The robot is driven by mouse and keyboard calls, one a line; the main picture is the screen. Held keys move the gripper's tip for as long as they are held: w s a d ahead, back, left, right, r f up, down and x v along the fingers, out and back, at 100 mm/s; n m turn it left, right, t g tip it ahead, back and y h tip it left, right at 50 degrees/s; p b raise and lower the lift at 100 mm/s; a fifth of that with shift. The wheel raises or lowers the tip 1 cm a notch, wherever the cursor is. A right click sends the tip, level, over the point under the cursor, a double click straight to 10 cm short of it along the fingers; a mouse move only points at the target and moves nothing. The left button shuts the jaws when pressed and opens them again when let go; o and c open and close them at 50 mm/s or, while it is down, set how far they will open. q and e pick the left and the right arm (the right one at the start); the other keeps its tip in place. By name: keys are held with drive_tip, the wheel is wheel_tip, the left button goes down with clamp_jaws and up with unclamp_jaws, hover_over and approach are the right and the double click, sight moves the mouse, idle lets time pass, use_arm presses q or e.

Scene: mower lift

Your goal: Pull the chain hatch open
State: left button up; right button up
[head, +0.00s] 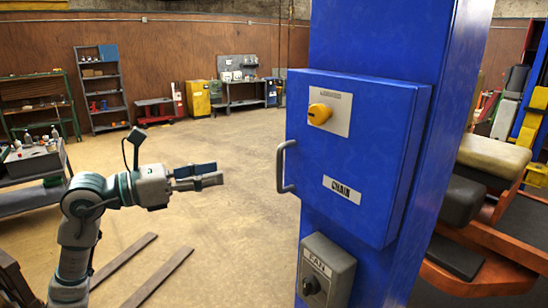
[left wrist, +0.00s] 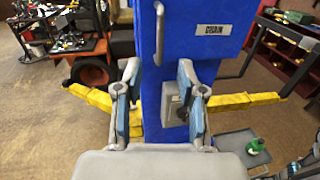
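The chain hatch (head: 352,150) is a blue box door on the blue column, and it looks shut. It bears a yellow knob (head: 319,114), a label that seems to read CHAIN (head: 342,190), and a grey bar handle (head: 284,167) on its left edge. My right gripper is not in view.
A grey FAN box (head: 327,275) with a knob is on the column below the hatch. Yellow lift arms (left wrist: 248,99) stick out from the column's base. A tool cart (head: 35,165) stands at the left. The floor between cart and column is mostly clear.

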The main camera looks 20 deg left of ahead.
use_arm(q)
drive_tip(key=p+x, duration=0.1)
drive_tip(key=x, duration=0.4)
drive_tip(key=p, duration=0.3)
hover_over(280, 186)
drive_tip(key=shift+w+a, duration=0.1)
drive_tip(key=shift+w, duration=0.3)
clamp_jaws()
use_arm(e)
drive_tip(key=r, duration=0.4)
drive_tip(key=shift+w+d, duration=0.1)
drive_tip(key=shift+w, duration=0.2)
